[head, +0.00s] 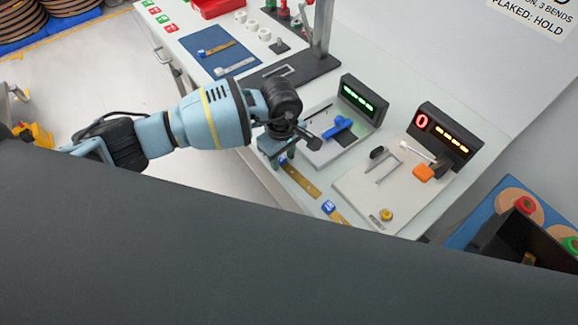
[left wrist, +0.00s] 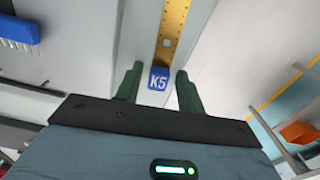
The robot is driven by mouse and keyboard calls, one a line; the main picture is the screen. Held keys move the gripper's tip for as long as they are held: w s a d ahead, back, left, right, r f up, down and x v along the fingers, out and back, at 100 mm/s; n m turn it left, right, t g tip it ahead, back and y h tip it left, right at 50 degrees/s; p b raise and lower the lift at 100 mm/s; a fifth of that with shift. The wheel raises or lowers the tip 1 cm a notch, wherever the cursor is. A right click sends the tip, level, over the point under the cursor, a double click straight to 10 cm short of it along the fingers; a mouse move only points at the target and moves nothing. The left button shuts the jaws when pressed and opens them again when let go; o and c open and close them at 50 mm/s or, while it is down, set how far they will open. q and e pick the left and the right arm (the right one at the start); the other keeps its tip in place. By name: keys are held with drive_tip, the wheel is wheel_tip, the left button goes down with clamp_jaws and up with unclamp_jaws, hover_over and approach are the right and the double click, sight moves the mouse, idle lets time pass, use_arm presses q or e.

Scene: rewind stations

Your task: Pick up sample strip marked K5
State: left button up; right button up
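The sample strip marked K5 is a brass-coloured strip (left wrist: 174,30) with a blue end tag (left wrist: 158,79) that reads K5 in the left wrist view. My left gripper (left wrist: 158,73) is open, with one finger on each side of the tag and a gap at both sides. In the head view my left gripper (head: 275,157) is over the front edge of the bench, at the tagged end of a brass strip (head: 302,180). The gripper partly hides that tag, and its print is unreadable there. My right gripper is not in view.
Another blue-tagged strip (head: 334,211) lies to the right along the bench edge. Behind stand a station with a green display (head: 358,100) and one with a red zero and amber bars (head: 440,135). A blue mat (head: 215,52) holds more strips.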

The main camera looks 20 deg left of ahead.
use_arm(q)
clamp_jaws()
drive_tip(key=shift+r, duration=0.15)
drive_tip(key=shift+r, duration=0.5)
wheel_tip(320, 180, up, 2)
drive_tip(key=shift+w+r, duration=0.1)
drive_tip(key=s+d, duration=0.3)
drive_tip(key=s, duration=0.4)
drive_tip(key=s+d+r, duration=0.1)
drive_tip(key=s+d, duration=0.2)
drive_tip(key=s, duration=0.5)
drive_tip(key=shift+r, duration=0.25)
